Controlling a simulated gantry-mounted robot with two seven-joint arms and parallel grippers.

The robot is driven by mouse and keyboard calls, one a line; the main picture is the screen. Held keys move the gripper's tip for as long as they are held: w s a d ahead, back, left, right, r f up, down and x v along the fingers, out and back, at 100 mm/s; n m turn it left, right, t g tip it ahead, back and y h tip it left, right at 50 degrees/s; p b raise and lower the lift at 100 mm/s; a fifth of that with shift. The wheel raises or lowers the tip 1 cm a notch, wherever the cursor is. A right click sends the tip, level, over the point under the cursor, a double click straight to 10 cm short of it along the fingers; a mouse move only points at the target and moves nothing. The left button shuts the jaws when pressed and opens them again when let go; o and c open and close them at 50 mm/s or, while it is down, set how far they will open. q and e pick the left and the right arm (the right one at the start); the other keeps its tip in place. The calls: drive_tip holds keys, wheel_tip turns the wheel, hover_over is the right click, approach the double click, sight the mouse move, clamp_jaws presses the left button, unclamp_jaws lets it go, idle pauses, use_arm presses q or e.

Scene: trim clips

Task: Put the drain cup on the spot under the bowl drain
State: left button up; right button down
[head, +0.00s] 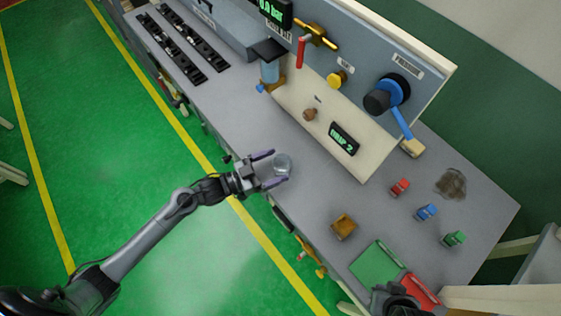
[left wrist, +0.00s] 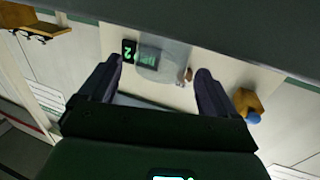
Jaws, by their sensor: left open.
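The clear drain cup (head: 284,163) stands on the grey bench near its front edge. My left gripper (head: 279,167) is open, with one purple finger on each side of the cup. In the left wrist view the see-through cup (left wrist: 160,62) shows between and beyond the two open fingers (left wrist: 160,80). I cannot tell whether the fingers touch it. The filter bowl (head: 270,71) hangs at the back of the bench, with a blue drain knob (head: 262,88) low on it. I cannot make out a marked spot under it. A dark part at the lower right edge (head: 398,300) seems to be my right gripper.
A cream board with a black display (head: 344,138) and a brown knob (head: 310,114) lies behind the cup. Red (head: 400,187), blue (head: 427,212) and green (head: 453,238) clips, a brown block (head: 344,226) and a green mat (head: 375,265) are to the right. Bench left of the cup is clear.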

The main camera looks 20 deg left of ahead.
drive_tip(key=shift+a+r, duration=0.1)
use_arm(q)
drive_tip(key=s+a+n+g+y, duration=0.2)
drive_tip(key=s+y, duration=0.4)
drive_tip(key=s, duration=0.4)
drive_tip(key=s+a+n+g+y, duration=0.3)
drive_tip(key=s+g+y, duration=0.3)
drive_tip(key=s, duration=0.5)
drive_tip(key=shift+n+g, duration=0.8)
drive_tip(key=shift+a, duration=0.1)
